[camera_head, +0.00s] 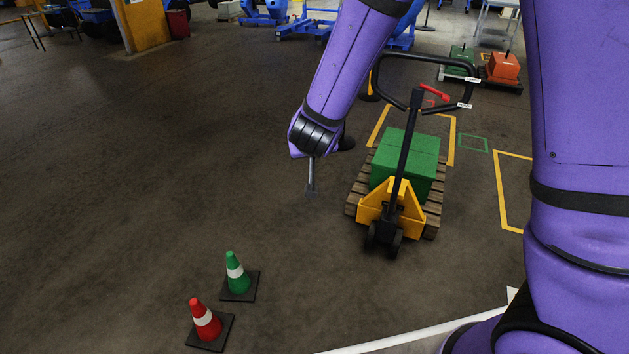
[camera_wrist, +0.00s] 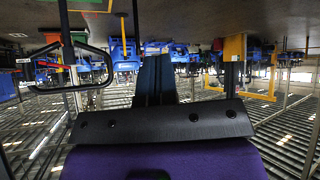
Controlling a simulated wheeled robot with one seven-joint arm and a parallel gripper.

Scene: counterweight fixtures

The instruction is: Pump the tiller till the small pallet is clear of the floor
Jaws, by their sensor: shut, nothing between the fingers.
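A yellow pallet truck (camera_head: 412,213) stands right of centre in the head view, its wheels toward me. Its black tiller (camera_head: 404,150) rises nearly upright to a loop handle with a red lever (camera_head: 434,93). The forks are hidden under the small wooden pallet (camera_head: 358,192), which carries a green block (camera_head: 424,155). Any gap between pallet and floor is too small to tell. My gripper (camera_head: 311,191) is shut and empty, pointing down left of the truck, apart from the tiller. In the upside-down wrist view, the fingers (camera_wrist: 156,78) show centrally and the tiller loop (camera_wrist: 105,62) at left.
A green cone (camera_head: 238,281) and a red cone (camera_head: 206,324) stand at the lower left. Green (camera_head: 461,58) and red (camera_head: 503,68) weights sit behind the truck. Yellow floor markings (camera_head: 503,200) lie to its right.

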